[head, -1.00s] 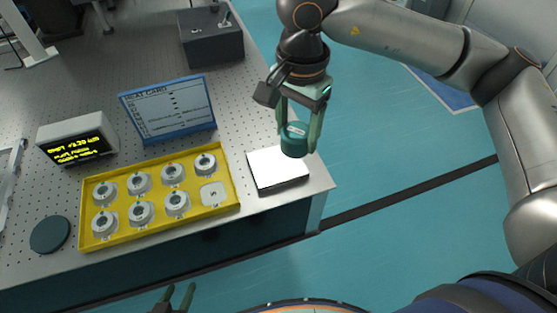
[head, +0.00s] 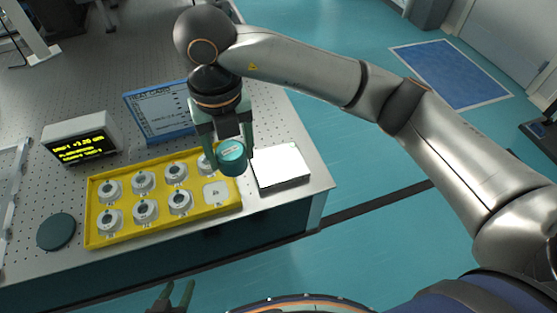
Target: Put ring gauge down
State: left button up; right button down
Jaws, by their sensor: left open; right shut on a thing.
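My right gripper (head: 229,152) is shut on a teal ring gauge (head: 232,160) with a small pale label. It holds the gauge in the air, in the picture over the right end of the yellow tray (head: 165,230), beside the white-topped block. The tray holds several grey ring-shaped pieces in two rows, such as one at the front left (head: 109,221). My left gripper (head: 172,297) is open and empty at the bottom edge, in front of the table.
A white-topped block (head: 281,167) stands right of the tray near the table corner. A display box (head: 80,140) with yellow text and a blue-framed card (head: 160,113) stand behind the tray. A dark teal disc (head: 56,232) lies left of it.

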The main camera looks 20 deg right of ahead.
jog(key=shift+s+a+m, duration=0.1)
jog(key=shift+a+m, duration=0.45)
jog(key=shift+m, duration=0.45)
jog(key=shift+f+m, duration=0.1)
jog(key=shift+m, duration=0.2)
jog(key=w+d+f, duration=0.2)
jog(key=d+f, duration=0.1)
jog(key=w+d+f, duration=0.2)
jog(key=d, duration=0.2)
jog(key=w+d+f, duration=0.2)
jog(key=d+f, duration=0.1)
jog(key=d, duration=0.1)
jog(key=shift+w+f, duration=0.35)
jog(key=shift+w+d+f, duration=0.15)
jog(key=shift+d+f, duration=0.1)
jog(key=shift+f, duration=0.1)
jog(key=shift+w+d+f+p, duration=0.15)
jog(key=shift+f+p, duration=0.3)
jog(key=shift+f, duration=1.3)
